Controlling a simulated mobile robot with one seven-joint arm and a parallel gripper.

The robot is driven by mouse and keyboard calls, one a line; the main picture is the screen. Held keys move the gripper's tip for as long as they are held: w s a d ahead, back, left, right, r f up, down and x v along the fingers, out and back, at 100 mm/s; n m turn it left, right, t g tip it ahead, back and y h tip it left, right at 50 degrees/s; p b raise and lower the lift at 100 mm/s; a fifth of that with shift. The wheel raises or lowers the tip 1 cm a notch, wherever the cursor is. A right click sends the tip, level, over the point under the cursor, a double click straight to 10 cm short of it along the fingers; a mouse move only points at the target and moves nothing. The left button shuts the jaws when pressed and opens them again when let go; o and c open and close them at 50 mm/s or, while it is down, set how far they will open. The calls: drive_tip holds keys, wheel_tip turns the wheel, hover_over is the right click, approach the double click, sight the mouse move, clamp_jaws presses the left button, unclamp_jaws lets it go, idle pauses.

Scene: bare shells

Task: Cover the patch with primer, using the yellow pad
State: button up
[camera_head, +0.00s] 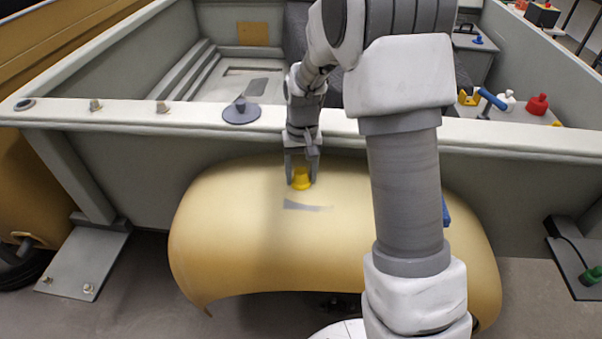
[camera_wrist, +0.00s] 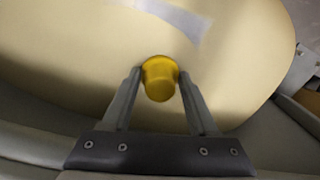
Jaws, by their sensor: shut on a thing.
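The yellow pad (camera_head: 301,180) is held between the two fingers of my gripper (camera_head: 302,174), over the upper part of the tan curved fender (camera_head: 232,222). The pad (camera_wrist: 160,84) also shows between the fingertips (camera_wrist: 160,76) in the wrist view. The patch (camera_head: 307,207) is a grey streak on the fender, just below the pad in the head view. In the wrist view the patch (camera_wrist: 178,17) lies at the top, apart from the pad. I cannot tell whether the pad touches the fender. My arm hides part of the fender's right side.
A pale ledge (camera_head: 345,125) runs behind the fender, with a grey knobbed disc (camera_head: 241,113) on it. At the right stand a red item (camera_head: 538,104), a white item (camera_head: 506,101) and a blue-headed tool (camera_head: 490,98). A blue thing (camera_head: 445,212) is partly hidden by my arm.

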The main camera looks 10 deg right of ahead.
sight(302, 168)
drive_tip(key=r+p, duration=0.1)
drive_tip(key=w+r+p, duration=0.1)
drive_tip(key=r, duration=0.1)
drive_tip(key=d+r+p, duration=0.1)
drive_tip(key=shift+w+r, duration=0.4)
drive_tip(key=shift+s+a+r+p, duration=0.2)
drive_tip(key=shift+r+p, duration=0.25)
drive_tip(key=shift+r, duration=0.2)
drive_tip(key=shift+f, duration=0.1)
drive_tip(key=shift+a, duration=0.1)
drive_tip(key=shift+s+r+p, duration=0.1)
drive_tip(key=shift+r+p, duration=0.9)
drive_tip(key=shift+r, duration=0.5)
drive_tip(key=shift+n, duration=0.4)
drive_tip(key=s, duration=0.1)
drive_tip(key=s+d+f, duration=0.1)
drive_tip(key=s, duration=0.3)
drive_tip(key=shift+s+d+f, duration=0.25)
drive_tip(key=shift+d, duration=0.05)
